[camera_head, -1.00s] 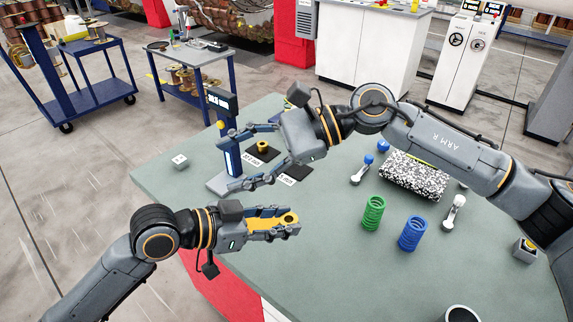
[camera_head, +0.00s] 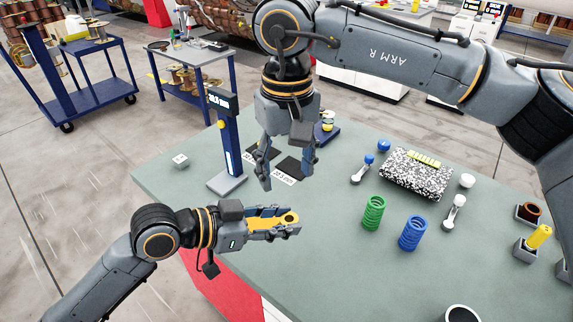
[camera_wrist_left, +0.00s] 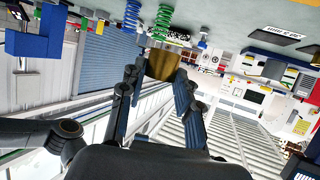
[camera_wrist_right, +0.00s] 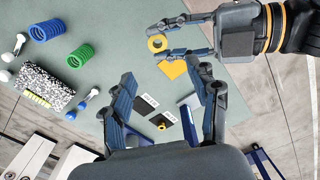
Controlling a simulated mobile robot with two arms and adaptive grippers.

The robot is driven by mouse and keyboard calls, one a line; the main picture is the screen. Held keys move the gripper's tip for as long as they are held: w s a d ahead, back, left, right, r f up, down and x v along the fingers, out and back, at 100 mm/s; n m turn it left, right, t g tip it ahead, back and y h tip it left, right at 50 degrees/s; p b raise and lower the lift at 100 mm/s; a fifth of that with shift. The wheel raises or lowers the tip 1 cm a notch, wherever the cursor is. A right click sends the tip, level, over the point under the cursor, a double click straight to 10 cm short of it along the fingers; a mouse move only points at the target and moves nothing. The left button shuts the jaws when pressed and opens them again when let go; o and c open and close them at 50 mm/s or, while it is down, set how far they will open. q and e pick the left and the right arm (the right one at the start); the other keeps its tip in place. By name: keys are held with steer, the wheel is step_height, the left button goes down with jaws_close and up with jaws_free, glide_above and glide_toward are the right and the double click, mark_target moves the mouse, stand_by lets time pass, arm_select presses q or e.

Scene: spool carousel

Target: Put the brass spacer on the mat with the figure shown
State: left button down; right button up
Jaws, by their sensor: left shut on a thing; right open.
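My left gripper (camera_head: 292,222) is shut on a brass spacer (camera_head: 289,217) with a round hole, held above the table's near left part. The spacer also shows between the fingertips in the left wrist view (camera_wrist_left: 161,64). My right gripper (camera_head: 287,176) is open and empty, pointing down near two dark mats, one left (camera_head: 262,151) and one right (camera_head: 289,164). White labels lie by the mats; their figures are too small to read surely. Another brass piece (camera_wrist_right: 162,126) stands on a mat in the right wrist view. A blue stand (camera_head: 229,145) bears a lit display (camera_head: 222,100), unclear to read.
A green spring (camera_head: 373,213), a blue spring (camera_head: 412,233) and a speckled block (camera_head: 416,174) stand right of the mats. A white cube (camera_head: 180,161) is near the left edge.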

mark_target(287, 218)
step_height(287, 218, down, 12)
steer(key=shift+r, duration=0.1)
stand_by(0.4)
steer(key=shift+c, duration=0.5)
steer(key=c, duration=1.1)
arm_select(q)
steer(key=c, duration=0.9)
jaws_free()
arm_select(e)
jaws_close()
arm_select(q)
steer(key=shift+o, duration=0.2)
